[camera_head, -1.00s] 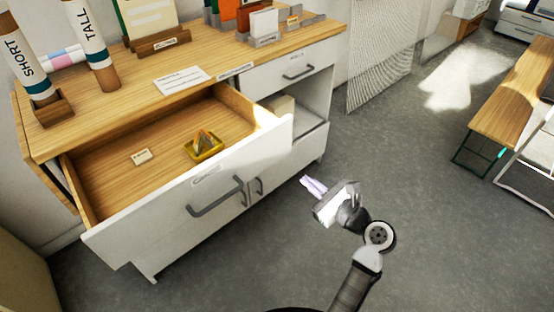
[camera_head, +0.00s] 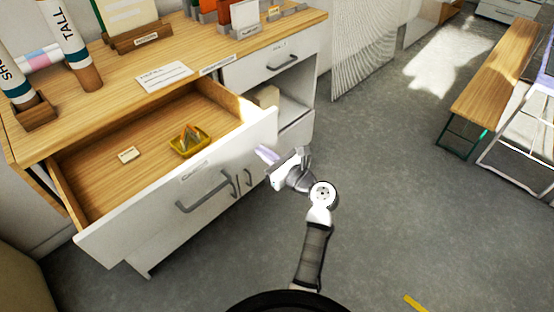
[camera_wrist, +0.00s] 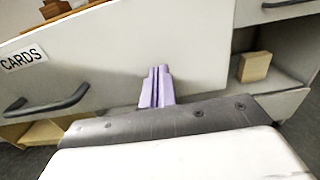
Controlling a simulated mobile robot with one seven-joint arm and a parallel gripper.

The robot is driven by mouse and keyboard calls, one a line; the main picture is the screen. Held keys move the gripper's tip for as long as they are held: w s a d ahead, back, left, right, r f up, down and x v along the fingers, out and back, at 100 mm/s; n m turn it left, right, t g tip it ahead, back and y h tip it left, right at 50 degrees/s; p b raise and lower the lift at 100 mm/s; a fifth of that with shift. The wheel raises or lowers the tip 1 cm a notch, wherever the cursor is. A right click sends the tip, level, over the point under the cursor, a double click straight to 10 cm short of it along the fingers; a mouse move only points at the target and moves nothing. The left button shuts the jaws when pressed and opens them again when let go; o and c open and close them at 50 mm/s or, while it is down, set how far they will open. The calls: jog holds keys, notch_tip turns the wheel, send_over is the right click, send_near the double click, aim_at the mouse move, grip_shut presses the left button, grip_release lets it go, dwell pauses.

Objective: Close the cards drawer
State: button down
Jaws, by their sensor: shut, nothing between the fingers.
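The cards drawer (camera_head: 245,137) is pulled well open from the wooden-topped cabinet, with its white front facing me. Its dark bar handle (camera_head: 205,193) is on that front, and the CARDS label (camera_wrist: 23,58) shows in the wrist view. Inside the drawer lie a small yellow tray (camera_head: 190,146) with cards in it and a small pale tag (camera_head: 128,155). My gripper (camera_head: 266,154) is shut and empty, close to the right end of the drawer front. In the wrist view the purple fingers (camera_wrist: 157,86) point at the front, right of the handle; I cannot tell whether they touch.
The cabinet top (camera_head: 105,80) holds tubes, card holders and a paper sign. A shut drawer (camera_head: 270,65) and an open shelf with a wooden block (camera_wrist: 255,66) are to the right. A bench (camera_head: 500,70) stands far right. The floor (camera_head: 400,190) between is clear.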

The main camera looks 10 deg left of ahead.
jog(key=shift+w+a, duration=0.25)
jog(key=shift+a, duration=0.15)
jog(key=shift+w, duration=0.1)
jog(key=x, duration=2.8)
jog(key=shift+b, duration=0.4)
jog(key=shift+w+a, duration=0.35)
jog(key=shift+a, duration=0.1)
jog(key=shift+w+r, duration=0.1)
jog(key=shift+r, duration=0.25)
jog(key=shift+a+r, duration=0.1)
